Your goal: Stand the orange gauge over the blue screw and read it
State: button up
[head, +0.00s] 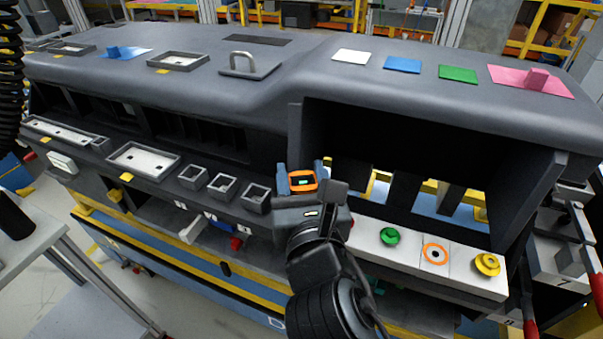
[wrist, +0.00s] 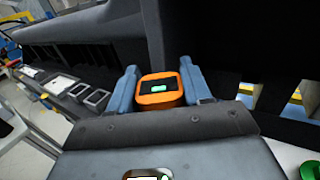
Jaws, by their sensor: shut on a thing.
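The orange gauge (head: 302,182), a small block with a dark face and a lit green display, is held between the blue-grey fingers of my gripper (head: 304,178). The wrist view shows the gauge (wrist: 160,91) upright between both fingers of the gripper (wrist: 160,85), its display facing the camera. It is in front of the dashboard, left of the large opening. I cannot make out a blue screw in either view; my gripper and arm cover part of the ledge.
A white ledge (head: 463,265) below the opening carries a green knob (head: 390,236), an orange ring (head: 435,246) and a yellow knob (head: 487,264). Small open bins (head: 223,186) line the left front. The dashboard's overhanging top (head: 330,80) and the opening's side wall (head: 297,135) are close by.

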jog(key=shift+f, duration=0.2)
dwell(0.6)
jog(key=o, duration=1.2)
